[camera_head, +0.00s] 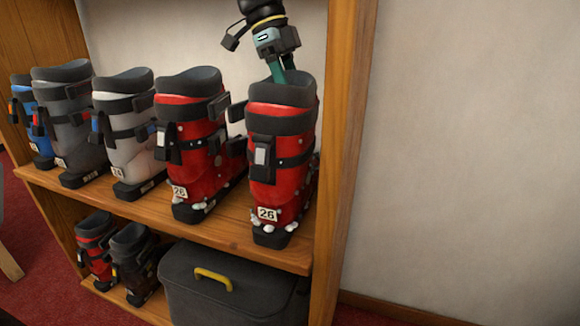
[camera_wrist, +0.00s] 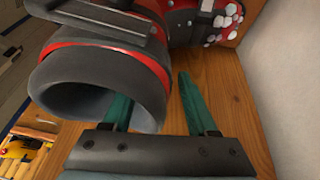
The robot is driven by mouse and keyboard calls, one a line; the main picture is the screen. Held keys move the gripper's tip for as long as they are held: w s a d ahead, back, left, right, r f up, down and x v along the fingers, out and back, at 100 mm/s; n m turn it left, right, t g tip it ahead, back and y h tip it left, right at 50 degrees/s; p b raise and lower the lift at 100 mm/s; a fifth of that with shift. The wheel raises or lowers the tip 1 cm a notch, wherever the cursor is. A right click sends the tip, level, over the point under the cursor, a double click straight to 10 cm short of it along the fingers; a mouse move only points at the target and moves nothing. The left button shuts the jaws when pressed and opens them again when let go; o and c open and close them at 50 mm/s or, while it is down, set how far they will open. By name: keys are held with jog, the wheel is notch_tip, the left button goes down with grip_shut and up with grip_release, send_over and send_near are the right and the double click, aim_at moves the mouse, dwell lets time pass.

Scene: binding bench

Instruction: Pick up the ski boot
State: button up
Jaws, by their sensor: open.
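Several ski boots stand on the wooden shelf in the head view. The rightmost is a red boot (camera_head: 283,160) with a dark grey cuff, black straps and a tag reading 26. My gripper (camera_head: 281,74) is right above and at this boot's top, pointing down. In the wrist view, the boot's dark grey cuff (camera_wrist: 75,75) opens toward the camera. My gripper (camera_wrist: 153,92) is open, with the left finger showing inside the cuff opening and the right finger outside it, so the cuff wall lies between them. Whether either finger touches the wall I cannot tell.
A second red boot (camera_head: 190,150) also tagged 26 stands close on the left, with white (camera_head: 125,130) and grey (camera_head: 68,125) boots beyond. A wooden upright (camera_head: 345,140) is close on the right. A dark box (camera_head: 230,300) with a yellow handle sits below.

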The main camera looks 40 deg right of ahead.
jog(key=shift+c, duration=0.4)
grip_shut()
jog(key=shift+r, duration=0.1)
dwell(0.8)
